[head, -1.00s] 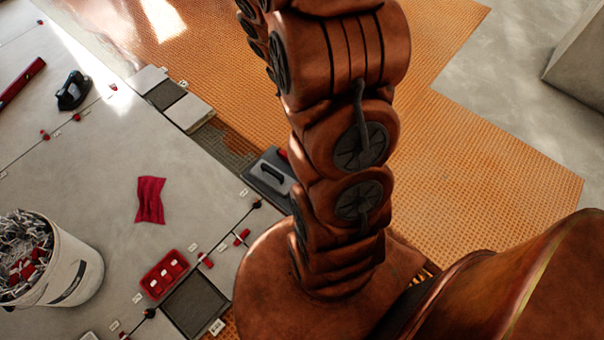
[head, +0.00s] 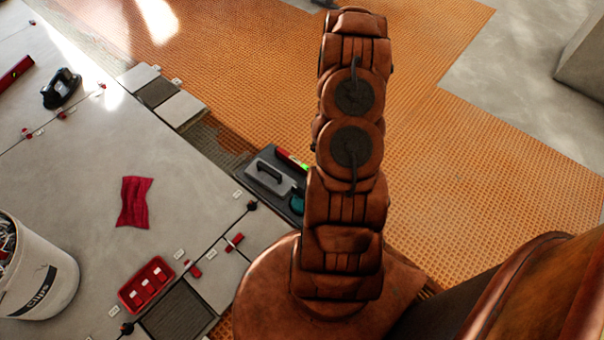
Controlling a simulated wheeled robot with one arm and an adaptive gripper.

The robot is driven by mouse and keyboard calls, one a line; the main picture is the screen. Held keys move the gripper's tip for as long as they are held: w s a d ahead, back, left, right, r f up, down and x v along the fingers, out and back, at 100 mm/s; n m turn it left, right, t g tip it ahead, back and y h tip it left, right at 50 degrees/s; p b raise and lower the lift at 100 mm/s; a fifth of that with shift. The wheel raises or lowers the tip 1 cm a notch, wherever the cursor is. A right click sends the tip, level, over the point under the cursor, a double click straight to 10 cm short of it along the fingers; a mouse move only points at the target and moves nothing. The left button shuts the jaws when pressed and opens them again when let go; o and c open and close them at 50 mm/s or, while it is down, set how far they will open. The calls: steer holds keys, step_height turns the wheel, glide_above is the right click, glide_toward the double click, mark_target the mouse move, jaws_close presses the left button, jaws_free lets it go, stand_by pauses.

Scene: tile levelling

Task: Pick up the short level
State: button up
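A short red level with a bright green vial (head: 292,160) lies on a dark tray (head: 256,157) to the left of my arm. Part of the level is hidden, its right end running close to my arm. A grey float with a black handle (head: 268,175) lies beside it on the same tray, with a teal round item (head: 297,201) at the tray's right side. My arm stands upright in the picture, just right of the tray. My gripper's fingers are not visible; only a small dark piece shows at the top edge, and I cannot tell what it is.
A longer red bar (head: 15,73) and a black tool (head: 61,89) lie on the grey tiles at left. A red cloth (head: 134,202), a red box (head: 147,285) and a white bucket (head: 40,275) are nearer. Orange matting (head: 480,170) is clear at right; a grey block (head: 585,55) stands beyond.

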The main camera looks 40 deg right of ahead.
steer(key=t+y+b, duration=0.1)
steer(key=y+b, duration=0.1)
steer(key=b, duration=0.2)
glide_toward(302, 168)
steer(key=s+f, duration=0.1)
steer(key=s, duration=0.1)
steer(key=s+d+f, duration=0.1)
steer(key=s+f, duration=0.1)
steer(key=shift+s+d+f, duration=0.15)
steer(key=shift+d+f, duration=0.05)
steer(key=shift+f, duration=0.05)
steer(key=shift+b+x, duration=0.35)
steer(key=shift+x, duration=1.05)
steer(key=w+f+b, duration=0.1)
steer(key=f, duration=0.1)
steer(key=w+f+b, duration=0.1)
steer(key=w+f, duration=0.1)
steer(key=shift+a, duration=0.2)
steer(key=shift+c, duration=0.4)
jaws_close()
